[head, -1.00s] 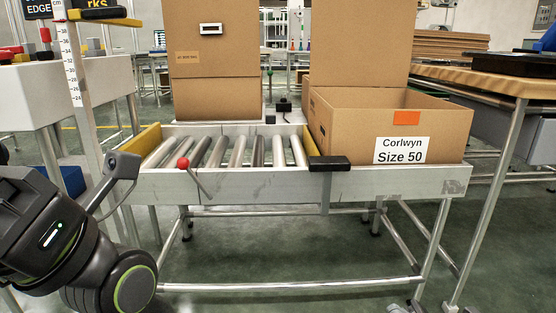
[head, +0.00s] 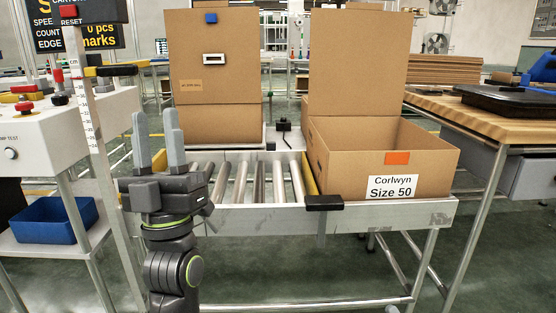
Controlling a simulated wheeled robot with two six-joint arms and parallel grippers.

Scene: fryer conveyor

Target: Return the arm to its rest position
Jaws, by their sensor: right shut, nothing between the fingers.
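My left gripper (head: 156,118) is upright at the left of the head view, in front of the conveyor's left end. Its two grey fingers point up and stand apart, with nothing between them. Its dark wrist and forearm come up from the bottom edge. It hides the left part of the roller conveyor (head: 350,217). My right gripper is not in view.
An open carton (head: 330,178) labelled Corlwyn Size 50 sits on the conveyor's right. A taller carton (head: 218,125) stands behind the rollers. A measuring post (head: 92,140) and a white test stand (head: 40,150) are at left, with a blue bin (head: 50,228) below. A wooden table (head: 490,115) is at right.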

